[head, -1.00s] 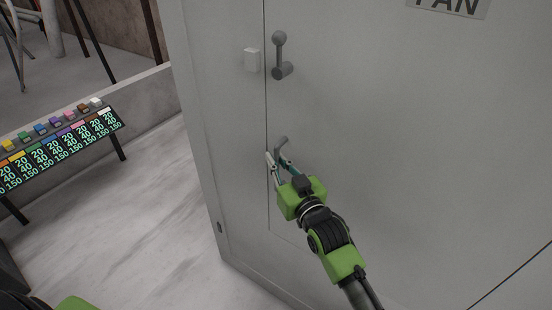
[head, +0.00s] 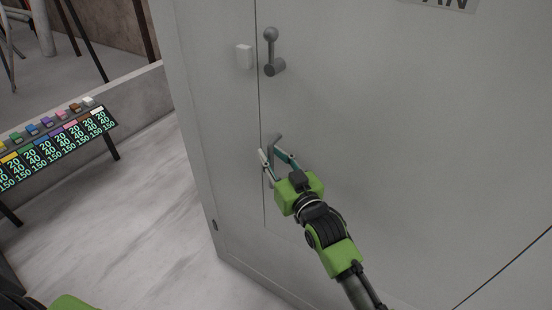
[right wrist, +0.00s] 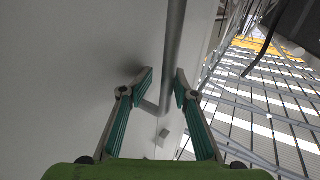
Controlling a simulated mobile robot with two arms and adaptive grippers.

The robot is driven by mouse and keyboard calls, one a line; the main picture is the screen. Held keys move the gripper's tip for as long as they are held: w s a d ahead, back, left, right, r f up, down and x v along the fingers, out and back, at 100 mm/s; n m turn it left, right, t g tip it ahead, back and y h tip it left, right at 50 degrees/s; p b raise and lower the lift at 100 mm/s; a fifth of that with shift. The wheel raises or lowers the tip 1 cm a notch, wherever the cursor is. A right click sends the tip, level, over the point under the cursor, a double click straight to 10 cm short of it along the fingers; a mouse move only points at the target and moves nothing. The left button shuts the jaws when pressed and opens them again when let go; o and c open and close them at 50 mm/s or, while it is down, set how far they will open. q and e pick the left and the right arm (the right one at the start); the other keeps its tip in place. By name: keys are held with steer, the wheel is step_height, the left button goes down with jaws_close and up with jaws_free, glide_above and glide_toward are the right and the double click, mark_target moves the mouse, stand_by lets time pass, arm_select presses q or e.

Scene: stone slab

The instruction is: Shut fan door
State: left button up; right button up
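The grey fan door (head: 400,150) fills the right of the head view, its sign cut off at the top. It looks nearly flush with its frame along a thin dark seam. A grey upper lever handle (head: 271,52) and a lower handle (head: 275,138) sit near that seam. My right gripper (head: 269,154) is at the lower handle, fingers apart. In the right wrist view its fingers (right wrist: 164,82) stand either side of the grey handle bar (right wrist: 172,50), with a gap on the left; contact on the right is unclear. My left gripper is out of view.
A small white box (head: 244,56) is fixed to the frame beside the upper handle. A dark rack with coloured blocks and numbers (head: 60,145) stands at left by a low concrete wall (head: 150,100). The pale floor (head: 130,220) between is clear.

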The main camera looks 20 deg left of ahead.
steer(key=v, duration=1.2)
steer(key=w+d+f+m+h, duration=0.1)
steer(key=d+f+h, duration=0.1)
steer(key=f, duration=0.4)
steer(key=w+d+f+m+h, duration=0.1)
steer(key=d+f, duration=0.2)
steer(key=f, duration=0.4)
steer(key=s+d+f+m+g+h, duration=0.1)
steer(key=s+d+f+g+h, duration=0.3)
steer(key=f, duration=0.6)
steer(key=s+d+f+m+t, duration=0.1)
steer(key=s+d+f, duration=0.2)
steer(key=d+f, duration=0.5)
steer(key=s+d+f+g+h, duration=0.2)
steer(key=s+d+f, duration=0.1)
steer(key=f, duration=0.9)
steer(key=s+d+f+m+g+h, duration=0.1)
steer(key=s+d+f+g, duration=0.1)
steer(key=s+d+f, duration=0.45)
steer(key=s+d+f+m+g+h, duration=0.1)
steer(key=s+d+f+g, duration=0.15)
steer(key=s+f, duration=0.75)
steer(key=s+d+f+g, duration=0.1)
steer(key=s+d, duration=0.2)
steer(key=s, duration=0.7)
steer(key=s+d+f+g+h, duration=0.1)
steer(key=s+d+f, duration=0.1)
steer(key=s, duration=0.8)
steer(key=shift+d+h, duration=0.3)
steer(key=shift+d, duration=0.5)
